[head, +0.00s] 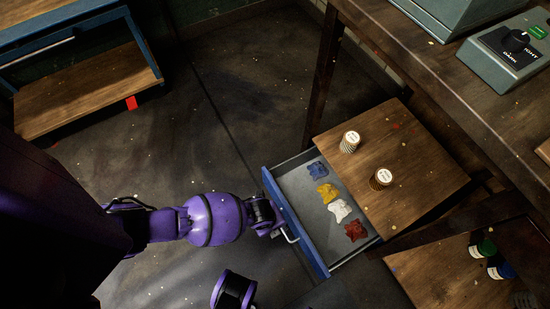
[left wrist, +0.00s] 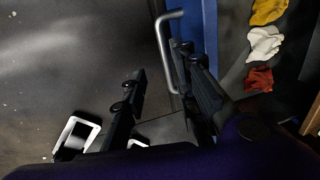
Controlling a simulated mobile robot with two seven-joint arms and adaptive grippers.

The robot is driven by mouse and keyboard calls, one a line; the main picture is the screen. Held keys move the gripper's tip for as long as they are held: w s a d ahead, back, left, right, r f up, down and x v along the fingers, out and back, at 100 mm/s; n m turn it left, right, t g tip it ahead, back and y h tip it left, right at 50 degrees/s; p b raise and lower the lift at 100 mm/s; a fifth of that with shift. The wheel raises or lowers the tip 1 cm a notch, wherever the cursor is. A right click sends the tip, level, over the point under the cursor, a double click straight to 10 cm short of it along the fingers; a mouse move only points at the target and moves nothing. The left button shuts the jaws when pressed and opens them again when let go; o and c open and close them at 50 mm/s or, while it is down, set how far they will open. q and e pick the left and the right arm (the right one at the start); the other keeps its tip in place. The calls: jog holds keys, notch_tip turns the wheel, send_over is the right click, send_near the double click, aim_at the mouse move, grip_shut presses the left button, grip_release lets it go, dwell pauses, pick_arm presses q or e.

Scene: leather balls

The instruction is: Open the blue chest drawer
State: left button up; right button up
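The blue-fronted drawer (head: 297,225) of the small wooden-topped chest (head: 400,150) is pulled out, with its grey inside showing. Its metal handle (head: 290,236) is on the blue front, and the handle (left wrist: 166,50) also shows in the left wrist view. My left gripper (head: 272,222) is at the handle. In the left wrist view its fingers (left wrist: 158,62) are apart, one on each side of the handle bar, with a gap to the bar on the left side. Whether the right finger touches the bar is unclear. My right gripper is not in view.
Blue, yellow, white and red crumpled pieces (head: 338,209) lie in the drawer. A workbench (head: 440,60) is at the right and a blue-framed cabinet (head: 90,85) at upper left. Floor between is clear.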

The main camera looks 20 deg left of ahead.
pick_arm(q)
jog(key=shift+s+a+r+p, duration=0.1)
jog(key=shift+r+p, duration=0.35)
jog(key=shift+r, duration=0.15)
jog(key=shift+s+a+r+p, duration=0.1)
jog(key=shift+r+p, duration=0.35)
jog(key=shift+r, duration=0.1)
notch_tip(320, 180, up, 12)
jog(key=s+a, duration=0.1)
jog(key=s, duration=0.1)
jog(key=shift+a, duration=0.15)
jog(key=shift+w+f, duration=0.15)
